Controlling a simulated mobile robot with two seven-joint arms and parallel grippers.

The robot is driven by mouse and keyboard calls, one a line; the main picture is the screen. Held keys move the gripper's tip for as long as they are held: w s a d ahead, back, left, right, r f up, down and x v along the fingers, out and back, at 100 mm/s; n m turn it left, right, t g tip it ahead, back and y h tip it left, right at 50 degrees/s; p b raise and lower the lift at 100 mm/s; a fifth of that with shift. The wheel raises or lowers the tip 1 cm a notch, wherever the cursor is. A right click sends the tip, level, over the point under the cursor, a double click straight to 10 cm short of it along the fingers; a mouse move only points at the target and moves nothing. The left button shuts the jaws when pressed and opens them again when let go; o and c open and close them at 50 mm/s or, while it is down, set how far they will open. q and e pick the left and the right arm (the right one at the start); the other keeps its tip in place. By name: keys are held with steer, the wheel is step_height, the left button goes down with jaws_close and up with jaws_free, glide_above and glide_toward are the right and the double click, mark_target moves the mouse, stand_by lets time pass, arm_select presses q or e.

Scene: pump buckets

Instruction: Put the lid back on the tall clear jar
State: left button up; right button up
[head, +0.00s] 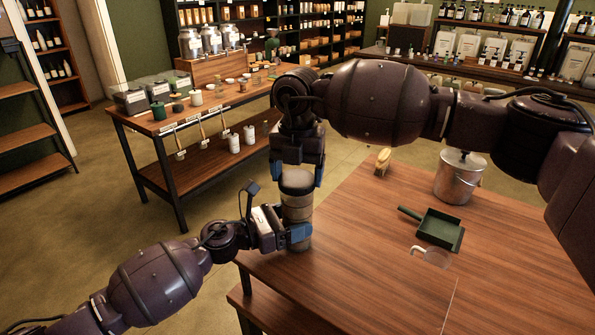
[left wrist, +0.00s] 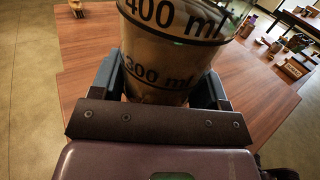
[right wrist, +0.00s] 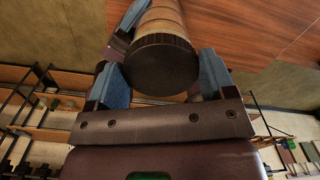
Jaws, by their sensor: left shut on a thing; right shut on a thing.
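The tall clear jar (head: 297,213) stands upright at the near left corner of the wooden table, its contents brownish; I cannot tell whether its base touches the table. My left gripper (head: 292,236) is shut around its lower body. The left wrist view shows the jar (left wrist: 165,50) between the fingers, with 300 ml and 400 ml marks. My right gripper (head: 297,174) points down from above, shut on the dark round lid (head: 297,186). The lid (right wrist: 160,65) also shows in the right wrist view, lined up with the jar. It looks at the jar's mouth; whether it is seated is hidden.
On the wooden table (head: 350,280) are a green dustpan (head: 438,229), a clear scoop-like item (head: 435,257), a metal bucket (head: 459,180) and a brush (head: 382,161). A display table (head: 160,127) with jars stands behind. The table's front middle is clear.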

steer(key=m, duration=0.5)
steer(key=shift+s+d, duration=0.1)
steer(key=shift+d, duration=0.05)
steer(key=m, duration=0.9)
steer(key=shift+s+m, duration=0.2)
steer(key=shift+m, duration=0.1)
steer(key=shift+s+a+m, duration=0.3)
steer(key=shift+a+m, duration=0.3)
steer(key=shift+m, duration=0.6)
steer(key=shift+d+m, duration=0.2)
steer(key=shift+m, duration=0.4)
steer(key=shift+w+d, duration=0.15)
steer(key=shift+d, duration=0.15)
steer(key=shift+m, duration=0.3)
steer(key=o, duration=0.9)
steer(key=shift+d, duration=0.15)
steer(key=shift+c, duration=0.2)
